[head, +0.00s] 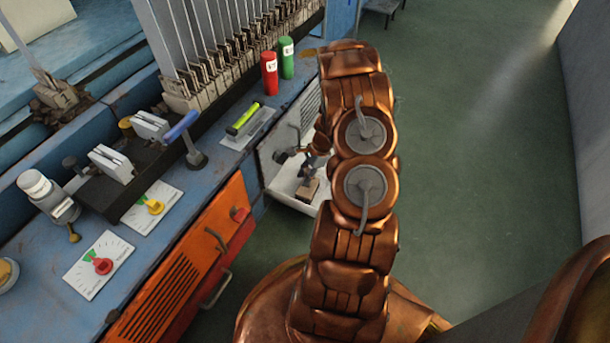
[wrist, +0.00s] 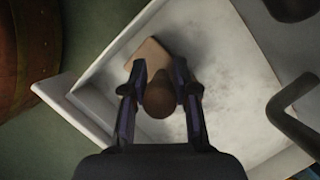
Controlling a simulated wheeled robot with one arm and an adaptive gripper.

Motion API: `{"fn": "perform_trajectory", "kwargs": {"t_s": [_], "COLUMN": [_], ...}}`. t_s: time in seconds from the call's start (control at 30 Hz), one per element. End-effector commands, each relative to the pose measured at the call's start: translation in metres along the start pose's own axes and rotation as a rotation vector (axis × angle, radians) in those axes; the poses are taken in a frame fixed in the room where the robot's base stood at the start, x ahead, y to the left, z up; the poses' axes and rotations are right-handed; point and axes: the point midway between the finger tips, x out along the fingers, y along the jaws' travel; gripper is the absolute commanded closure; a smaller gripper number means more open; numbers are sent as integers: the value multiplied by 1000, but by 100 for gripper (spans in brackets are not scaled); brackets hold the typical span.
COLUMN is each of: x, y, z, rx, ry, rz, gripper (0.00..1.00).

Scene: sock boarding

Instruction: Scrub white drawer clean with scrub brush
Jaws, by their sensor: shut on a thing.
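The white drawer (head: 284,201) is pulled out from the blue bench, and in the wrist view its tray (wrist: 224,35) fills most of the picture. Its floor has dark grey smudges, mainly to the right of the brush. The scrub brush has a tan block (wrist: 147,52) and a dark brown round knob (wrist: 160,98). My gripper (wrist: 160,88) is shut on the knob, with a finger on each side. In the head view the brush block (head: 307,189) is low inside the drawer under my gripper (head: 308,172). Whether its bristles touch the floor is hidden.
The drawer's white front (wrist: 75,103) and side walls stand around the brush. A dark curved handle (wrist: 296,115) is at the right in the wrist view. An orange cabinet door (head: 186,268) with handles is beside the drawer. Red (head: 269,74) and green (head: 286,58) cylinders stand on the bench above.

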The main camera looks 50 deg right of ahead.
Motion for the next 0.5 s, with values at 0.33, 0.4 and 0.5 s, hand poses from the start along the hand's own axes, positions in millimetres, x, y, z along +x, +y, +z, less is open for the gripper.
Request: {"fn": "perform_trajectory", "kwargs": {"t_s": [0.33,0.4,0.5], "x": [4,3,0], "y": [0,-1,-5], "z": [-2,-3,-6], "rx": [-1,-1,-1], "ry": [1,0,-1], "rz": [0,0,-1], "gripper": [99,99,99]}}
